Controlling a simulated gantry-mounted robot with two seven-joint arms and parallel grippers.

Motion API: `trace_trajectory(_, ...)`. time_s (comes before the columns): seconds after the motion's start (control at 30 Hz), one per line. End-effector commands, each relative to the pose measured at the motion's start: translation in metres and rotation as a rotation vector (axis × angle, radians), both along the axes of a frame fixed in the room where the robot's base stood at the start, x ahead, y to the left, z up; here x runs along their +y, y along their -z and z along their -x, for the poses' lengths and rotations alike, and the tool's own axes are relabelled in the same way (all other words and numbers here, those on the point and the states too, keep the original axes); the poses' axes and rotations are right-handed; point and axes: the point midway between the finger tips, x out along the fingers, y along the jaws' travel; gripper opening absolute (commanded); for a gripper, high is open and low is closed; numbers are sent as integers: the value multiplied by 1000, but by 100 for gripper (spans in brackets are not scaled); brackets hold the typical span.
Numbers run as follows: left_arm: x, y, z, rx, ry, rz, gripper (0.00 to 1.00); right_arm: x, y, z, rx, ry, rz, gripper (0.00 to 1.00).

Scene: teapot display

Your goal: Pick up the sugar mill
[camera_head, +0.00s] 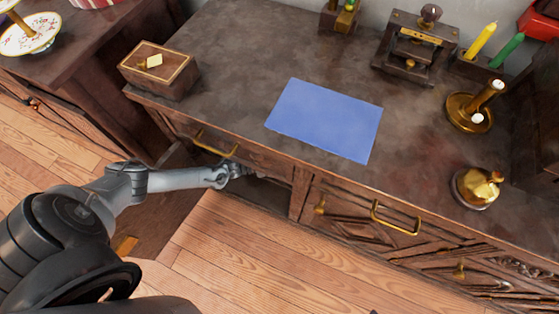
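A dark wooden device with brass parts and a round knob on top (413,48) stands upright at the back of the dark cabinet top (240,55). It may be the sugar mill, but I cannot be sure. My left arm comes in from the left, and my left gripper (236,172) is low at the cabinet's front, just below a brass drawer handle (215,145). It is far from the device. Its fingers are small and partly hidden, so I cannot tell whether they are open. I see nothing held. My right gripper is not in view.
A blue mat (325,120) lies mid-cabinet. A wooden box (158,70) is at the left corner. A brass candle holder (469,113), a golden lumpy object on a dish (477,188) and yellow and green candles (481,41) are at right. A brass handle (396,218) juts from the front.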

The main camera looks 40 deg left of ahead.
Motion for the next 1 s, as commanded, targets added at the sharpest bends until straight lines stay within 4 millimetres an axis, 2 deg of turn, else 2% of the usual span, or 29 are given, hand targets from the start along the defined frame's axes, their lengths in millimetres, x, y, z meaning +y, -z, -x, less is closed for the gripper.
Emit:
trace_trajectory(0.13, 0, 0, 0, 1, 0, 1, 92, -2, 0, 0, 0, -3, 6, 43)
trace_trajectory(0.17, 0, 0, 0, 1, 0, 1, 89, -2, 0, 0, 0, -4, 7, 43)
trace_trajectory(0.6, 0, 0, 0, 1, 0, 1, 22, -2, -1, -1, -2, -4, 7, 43)
trace_trajectory(1.0, 0, -5, 0, -2, 0, 1, 21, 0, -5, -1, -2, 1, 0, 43)
